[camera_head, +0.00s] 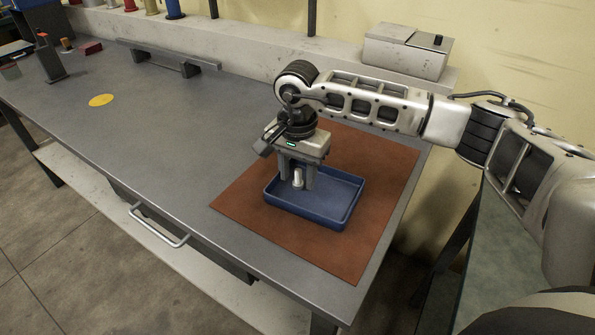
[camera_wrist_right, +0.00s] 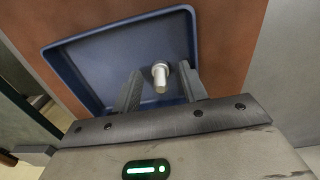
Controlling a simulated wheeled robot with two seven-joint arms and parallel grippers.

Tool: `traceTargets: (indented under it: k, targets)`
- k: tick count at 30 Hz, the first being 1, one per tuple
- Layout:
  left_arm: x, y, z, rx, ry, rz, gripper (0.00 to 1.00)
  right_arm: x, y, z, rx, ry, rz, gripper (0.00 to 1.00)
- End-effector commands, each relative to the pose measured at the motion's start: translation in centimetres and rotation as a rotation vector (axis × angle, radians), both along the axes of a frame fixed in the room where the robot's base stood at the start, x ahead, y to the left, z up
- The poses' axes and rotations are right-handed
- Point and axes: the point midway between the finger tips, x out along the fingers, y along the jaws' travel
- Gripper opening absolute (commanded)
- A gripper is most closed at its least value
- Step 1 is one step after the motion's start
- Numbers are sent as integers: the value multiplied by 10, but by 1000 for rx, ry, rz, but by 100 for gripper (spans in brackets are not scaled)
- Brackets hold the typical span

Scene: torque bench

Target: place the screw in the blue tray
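The blue tray (camera_head: 338,215) lies on a reddish-brown mat; it also shows in the right wrist view (camera_wrist_right: 85,75). My right gripper (camera_head: 298,185) points down over the left part of the tray. Its two fingers are apart. The pale metal screw (camera_head: 297,177) is upright between them, its wider end down. In the right wrist view the screw (camera_wrist_right: 160,78) shows a gap to the finger on each side. It appears to stand in the tray, though contact with the floor is hard to tell. My left gripper is not in view.
The reddish-brown mat (camera_head: 260,220) covers the right end of the grey workbench (camera_head: 170,140). A yellow disc (camera_head: 101,100) lies at the left. A grey box (camera_head: 407,52) stands on the back ledge. The bench between disc and mat is clear.

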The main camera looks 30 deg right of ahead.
Motion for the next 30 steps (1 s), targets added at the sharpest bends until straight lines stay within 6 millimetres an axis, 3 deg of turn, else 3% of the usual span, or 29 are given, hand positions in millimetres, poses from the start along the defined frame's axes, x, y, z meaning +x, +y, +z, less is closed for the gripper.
traceTargets:
  k: [7,21,30]
  targets:
    - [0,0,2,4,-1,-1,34,1,0,17,0,-4,-1,43]
    - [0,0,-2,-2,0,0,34,1,0,109,0,-4,-1,43]
    - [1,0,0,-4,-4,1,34,0,0,124,1,1,0,43]
